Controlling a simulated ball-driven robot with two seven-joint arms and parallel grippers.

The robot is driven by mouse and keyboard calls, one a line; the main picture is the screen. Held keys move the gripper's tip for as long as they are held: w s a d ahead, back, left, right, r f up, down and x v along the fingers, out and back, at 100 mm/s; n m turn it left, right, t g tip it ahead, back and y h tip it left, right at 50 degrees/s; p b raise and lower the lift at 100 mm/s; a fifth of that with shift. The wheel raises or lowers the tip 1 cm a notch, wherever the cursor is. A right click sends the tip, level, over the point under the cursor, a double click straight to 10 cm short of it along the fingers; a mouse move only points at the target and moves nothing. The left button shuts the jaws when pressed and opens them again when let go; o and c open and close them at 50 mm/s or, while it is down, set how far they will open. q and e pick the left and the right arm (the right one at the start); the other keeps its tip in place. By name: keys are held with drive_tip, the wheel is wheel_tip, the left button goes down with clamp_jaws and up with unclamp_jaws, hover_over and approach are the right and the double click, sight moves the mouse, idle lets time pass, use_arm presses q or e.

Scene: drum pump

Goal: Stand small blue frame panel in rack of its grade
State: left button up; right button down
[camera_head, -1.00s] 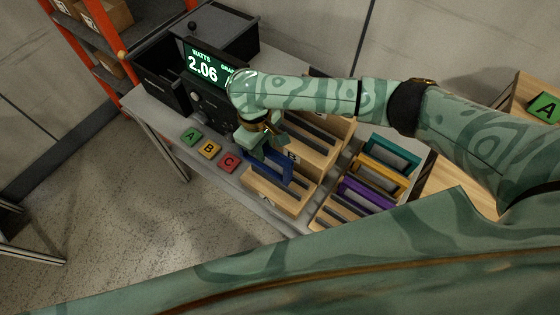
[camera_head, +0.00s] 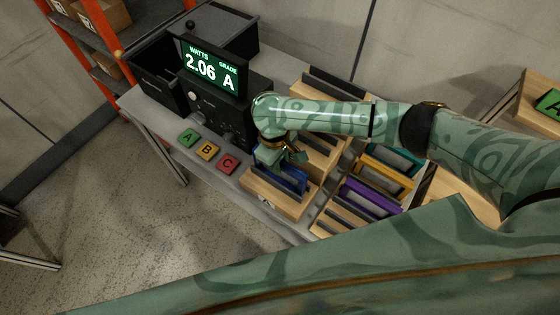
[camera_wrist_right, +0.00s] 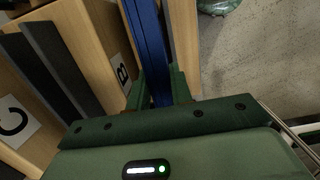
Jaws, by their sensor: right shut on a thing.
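The small blue frame panel (camera_head: 292,183) is upright at the front wooden rack (camera_head: 268,197), its lower edge hidden; I cannot tell whether it rests on the rack floor. My right gripper (camera_head: 275,157) is shut on its upper part. In the right wrist view the blue panel (camera_wrist_right: 148,45) runs between the fingers of the right gripper (camera_wrist_right: 158,92), with wood close on both sides. The rack behind, labelled B (camera_wrist_right: 122,73), is beside it, and a C label (camera_wrist_right: 14,122) is farther left. The front rack's own label is not visible. The meter (camera_head: 212,72) reads 2.06 and grade A. My left gripper is not in view.
A wooden tray with teal, yellow and purple frames (camera_head: 370,195) stands close on the right. A green A sign (camera_head: 550,104) is at far right. Open floor lies in front.

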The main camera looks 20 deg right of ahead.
drive_tip(key=c, duration=1.3)
unclamp_jaws()
drive_tip(key=shift+f, duration=0.1)
drive_tip(key=shift+o, duration=0.2)
wheel_tip(320, 180, up, 12)
drive_tip(key=w+p, duration=0.1)
drive_tip(key=p, duration=0.3)
drive_tip(key=shift+a, duration=0.45)
